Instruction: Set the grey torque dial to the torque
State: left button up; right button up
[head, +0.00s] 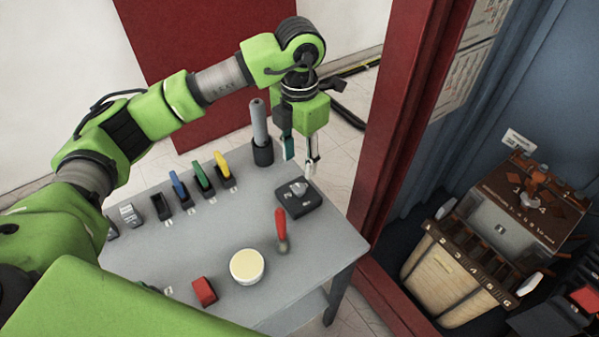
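The torque dial is a small grey knob (299,187) on top of a dark square box (298,203). The box lies on the grey table (345,243) near its right side. My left gripper (299,158) hangs above and just behind the dial in the picture, with its fingers pointing down. Its two fingers are apart with nothing visible between them. The right fingertip appears close to the knob, but I cannot tell whether it touches. The dial's marks are too small to read. My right gripper is not in view.
A red-handled tool (281,228), a round cream-topped tin (247,266) and a red block (204,291) lie on the table. Coloured handles stand in dark holders (204,183) along the back. A dark cylinder holder (262,152) stands near the gripper. A red post (398,120) and transformer (465,255) are right.

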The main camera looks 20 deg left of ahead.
pick_arm(q)
jog(key=shift+r, duration=1.6)
